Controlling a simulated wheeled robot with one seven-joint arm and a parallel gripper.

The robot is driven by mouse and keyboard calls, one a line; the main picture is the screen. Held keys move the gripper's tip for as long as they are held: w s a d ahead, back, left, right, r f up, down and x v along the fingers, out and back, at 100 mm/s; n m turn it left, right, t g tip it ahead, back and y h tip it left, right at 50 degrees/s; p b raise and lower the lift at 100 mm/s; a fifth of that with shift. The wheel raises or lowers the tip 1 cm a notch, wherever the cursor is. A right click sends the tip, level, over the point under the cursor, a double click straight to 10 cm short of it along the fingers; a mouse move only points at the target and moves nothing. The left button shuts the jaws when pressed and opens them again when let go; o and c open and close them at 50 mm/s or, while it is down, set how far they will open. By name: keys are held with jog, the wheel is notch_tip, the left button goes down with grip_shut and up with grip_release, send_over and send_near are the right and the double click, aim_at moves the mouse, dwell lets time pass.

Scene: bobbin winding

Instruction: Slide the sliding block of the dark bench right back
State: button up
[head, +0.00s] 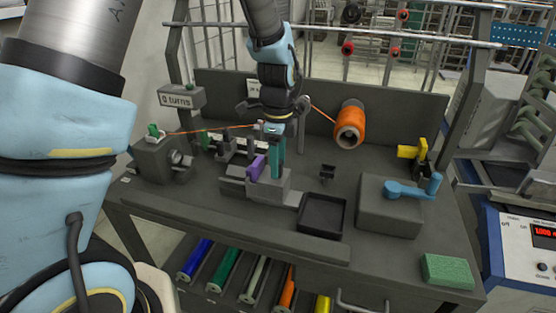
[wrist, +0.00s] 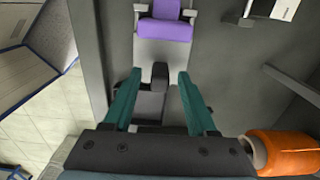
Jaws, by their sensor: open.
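A grey block assembly on a low rail stands mid-bench on the dark bench (head: 190,195). It carries a purple piece (head: 256,167), which also shows at the top of the wrist view (wrist: 165,30). The part I take for the sliding block (wrist: 150,104) is grey with a dark upright knob (wrist: 160,75). My gripper (head: 277,178) points down over this assembly with teal fingers. In the wrist view my gripper (wrist: 155,78) is open, one finger either side of the knob, with gaps visible. I cannot tell how deep the fingertips reach.
An orange spool (head: 349,123) stands behind right, its thread running left past my gripper. A black tray (head: 323,214), a grey box with a blue crank (head: 410,188) and a green sponge (head: 447,270) lie to the right. A "0 turns" sign (head: 180,98) stands left.

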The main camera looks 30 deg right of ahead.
grip_shut()
dwell(0.5)
dwell(1.0)
